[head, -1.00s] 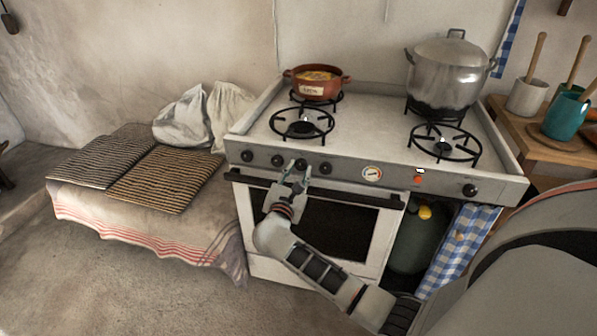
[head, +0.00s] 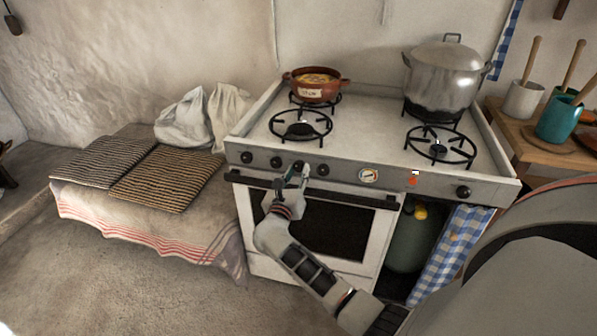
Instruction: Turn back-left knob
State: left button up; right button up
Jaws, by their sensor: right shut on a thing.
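The stove (head: 360,120) has a front panel (head: 343,172) with a row of dark round knobs on its left half. The knobs to the left include the first knob (head: 246,157) and the second knob (head: 276,162). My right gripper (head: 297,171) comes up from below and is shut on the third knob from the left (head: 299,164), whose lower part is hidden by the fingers. A further knob (head: 323,170) is just to its right, clear of the fingers. No label showing which burner each knob serves can be made out. My left gripper is not in view.
A brown casserole (head: 316,85) sits on the back-left burner and a large steel pot (head: 443,76) on the back-right one. The front burners are bare. The oven door handle (head: 350,196) runs just below the panel. A cloth-covered bench (head: 130,225) stands left.

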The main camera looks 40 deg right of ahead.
jog(key=shift+r+n+p, duration=0.2)
jog(key=shift+n+p, duration=0.25)
jog(key=shift+n, duration=0.45)
jog(key=n+p, duration=0.1)
jog(key=n, duration=0.1)
jog(key=shift+n, duration=0.3)
jog(key=shift+s+f+n+p, duration=0.1)
jog(key=shift+n+p, duration=0.65)
jog(key=shift+n, duration=0.75)
jog(key=o, duration=1.1)
